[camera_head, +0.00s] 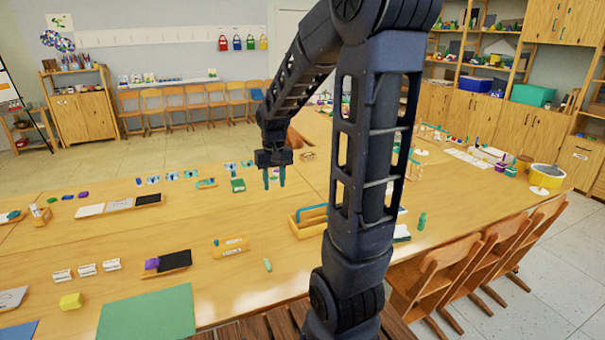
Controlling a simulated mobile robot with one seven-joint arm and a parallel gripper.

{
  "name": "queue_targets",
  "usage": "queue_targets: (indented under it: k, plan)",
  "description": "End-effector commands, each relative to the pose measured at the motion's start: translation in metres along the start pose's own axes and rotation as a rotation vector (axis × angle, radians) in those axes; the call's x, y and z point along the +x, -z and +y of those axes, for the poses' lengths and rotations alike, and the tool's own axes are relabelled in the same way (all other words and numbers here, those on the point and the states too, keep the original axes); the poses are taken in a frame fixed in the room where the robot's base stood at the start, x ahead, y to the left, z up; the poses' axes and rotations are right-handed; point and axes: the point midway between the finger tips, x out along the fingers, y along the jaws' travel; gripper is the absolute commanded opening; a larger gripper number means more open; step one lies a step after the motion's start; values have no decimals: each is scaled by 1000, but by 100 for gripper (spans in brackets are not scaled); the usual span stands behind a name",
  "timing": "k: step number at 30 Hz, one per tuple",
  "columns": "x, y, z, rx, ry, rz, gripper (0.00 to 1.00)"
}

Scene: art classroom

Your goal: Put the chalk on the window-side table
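My gripper (274,178) hangs pointing down above the middle of the large wooden table (225,280). Its two teal fingers are apart, with nothing visible between them. A small green stick (267,265) lies on the table nearer to me, apart from the gripper; it may be chalk, but I cannot tell for sure. No window is in view, so I cannot tell which table is the window-side one. My arm hides part of the table on the right.
A wooden tray (297,231), a labelled wooden block (231,247), a green mat (148,317) and a yellow block (71,301) lie on the table. Chairs (438,276) stand at the right edge. A narrow table (168,83) with chairs runs along the back wall.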

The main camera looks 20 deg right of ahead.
Motion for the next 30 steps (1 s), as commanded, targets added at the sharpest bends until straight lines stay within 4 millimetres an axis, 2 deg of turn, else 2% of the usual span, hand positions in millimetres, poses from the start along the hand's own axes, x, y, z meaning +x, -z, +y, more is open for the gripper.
queue_targets:
  k: [12, 30]
  plan:
    - [-49, -51, 9, -1, -3, 129, 37]
    - [-91, -130, 19, -1, -18, 307, 37]
